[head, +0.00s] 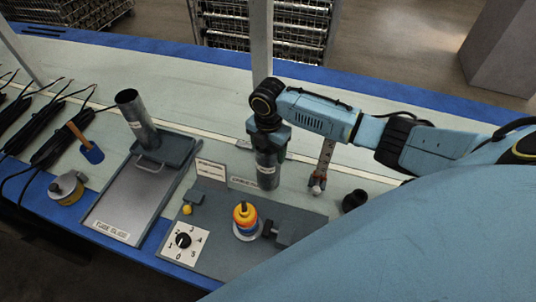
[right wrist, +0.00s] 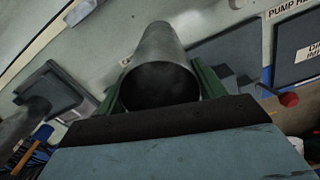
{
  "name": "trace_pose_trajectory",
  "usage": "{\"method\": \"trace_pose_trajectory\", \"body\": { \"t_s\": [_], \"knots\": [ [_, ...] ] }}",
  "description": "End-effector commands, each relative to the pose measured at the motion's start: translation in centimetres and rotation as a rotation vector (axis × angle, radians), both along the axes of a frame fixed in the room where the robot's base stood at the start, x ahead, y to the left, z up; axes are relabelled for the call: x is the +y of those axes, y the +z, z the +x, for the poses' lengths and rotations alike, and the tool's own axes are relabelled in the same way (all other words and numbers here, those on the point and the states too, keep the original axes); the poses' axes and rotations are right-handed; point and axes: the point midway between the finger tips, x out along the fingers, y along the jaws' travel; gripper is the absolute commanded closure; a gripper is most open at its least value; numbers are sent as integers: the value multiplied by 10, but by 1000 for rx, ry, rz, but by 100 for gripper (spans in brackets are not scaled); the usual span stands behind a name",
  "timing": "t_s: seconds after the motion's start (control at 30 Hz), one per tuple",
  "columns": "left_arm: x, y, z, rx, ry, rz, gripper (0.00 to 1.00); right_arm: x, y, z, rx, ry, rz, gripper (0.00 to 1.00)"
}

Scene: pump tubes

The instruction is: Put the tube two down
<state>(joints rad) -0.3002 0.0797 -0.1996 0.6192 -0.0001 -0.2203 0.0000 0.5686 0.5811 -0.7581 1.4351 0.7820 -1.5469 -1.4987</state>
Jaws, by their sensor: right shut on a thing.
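A grey metal tube (head: 267,177) is upright in my right gripper (head: 268,148), behind the pump station on the bench. In the right wrist view the same tube (right wrist: 162,65) sits between two green fingers, its round open end facing the camera. I cannot tell whether its lower end touches the bench. A second grey tube (head: 136,115) stands tilted at the dark block on the tray (head: 125,198) at the left. I cannot read a number on either tube. My left gripper is not in view.
A grey pump board with a numbered dial (head: 184,240) and an orange-yellow part (head: 245,214) lies in front of the held tube. A blue-bladed brush (head: 92,153), a yellow roll (head: 67,188) and black cables are at the left. A small black cup (head: 354,200) stands at the right.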

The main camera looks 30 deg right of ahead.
Motion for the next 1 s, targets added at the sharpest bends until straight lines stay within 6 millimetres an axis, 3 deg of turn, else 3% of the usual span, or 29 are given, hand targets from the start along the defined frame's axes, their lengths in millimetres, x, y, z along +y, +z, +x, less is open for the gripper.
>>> {"method": "trace_pose_trajectory", "body": {
  "t_s": [0.13,0.5,0.53,0.67,0.7,1.0],
  "knots": [
    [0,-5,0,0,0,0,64,0,-21,0,1,0,0,64],
    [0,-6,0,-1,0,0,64,0,-24,0,-1,0,0,64],
    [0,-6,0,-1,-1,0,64,0,-25,0,1,0,0,30],
    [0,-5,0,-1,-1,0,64,0,-25,-1,1,0,0,13],
    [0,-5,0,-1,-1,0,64,0,-25,-1,1,0,0,9],
    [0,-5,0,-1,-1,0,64,0,-23,-1,1,0,0,9]
  ]
}}
